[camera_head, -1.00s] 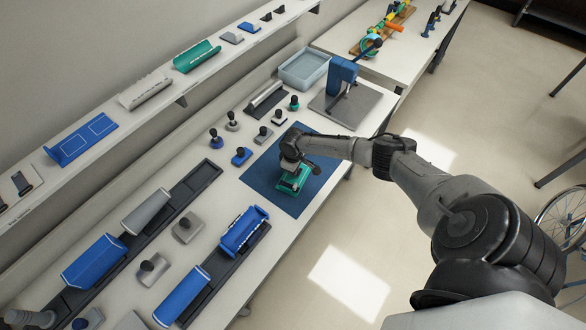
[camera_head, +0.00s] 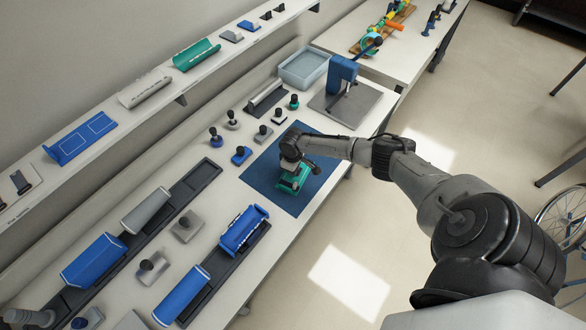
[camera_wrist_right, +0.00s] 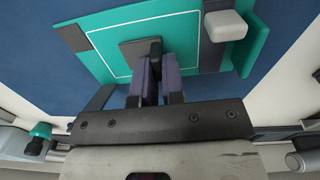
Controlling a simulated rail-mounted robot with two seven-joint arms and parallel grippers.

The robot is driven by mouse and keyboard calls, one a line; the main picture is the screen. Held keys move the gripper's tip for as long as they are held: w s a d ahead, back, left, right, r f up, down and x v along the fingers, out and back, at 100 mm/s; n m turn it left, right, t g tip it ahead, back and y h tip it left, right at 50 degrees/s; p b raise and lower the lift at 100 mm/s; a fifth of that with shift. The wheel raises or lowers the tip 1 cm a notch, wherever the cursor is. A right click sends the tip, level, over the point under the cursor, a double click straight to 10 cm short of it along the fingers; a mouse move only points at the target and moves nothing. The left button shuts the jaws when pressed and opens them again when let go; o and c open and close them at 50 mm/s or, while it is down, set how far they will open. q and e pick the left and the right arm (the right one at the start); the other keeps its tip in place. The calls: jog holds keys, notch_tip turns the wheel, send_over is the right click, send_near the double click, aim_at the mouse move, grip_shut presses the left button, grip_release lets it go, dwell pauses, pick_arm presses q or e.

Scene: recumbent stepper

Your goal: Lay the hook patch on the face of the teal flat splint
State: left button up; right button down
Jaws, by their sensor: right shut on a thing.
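The teal flat splint (camera_wrist_right: 185,48) lies on a blue mat, with a white square outline on its face. In the head view it shows (camera_head: 291,184) below my right wrist. My right gripper (camera_wrist_right: 157,78) points down at the splint. It is shut on the black knob of the dark grey hook patch (camera_wrist_right: 135,52). The patch is over the splint's face, inside the white outline. I cannot tell whether it touches the face. In the head view my right gripper (camera_head: 290,170) largely hides the patch. My left gripper is not in view.
The blue mat (camera_head: 260,177) has free room around the splint. Several knobbed pieces stand left of it, including a blue one (camera_head: 241,155). A blue press (camera_head: 342,75) and a pale bin (camera_head: 303,68) stand behind.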

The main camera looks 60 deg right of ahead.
jog(key=shift+f, duration=0.2)
jog(key=c, duration=1.5)
grip_release()
jog(key=o, duration=0.4)
jog(key=shift+c, duration=0.2)
jog(key=shift+o, duration=0.4)
jog(key=shift+o, duration=1.2)
jog(key=shift+r, duration=0.15)
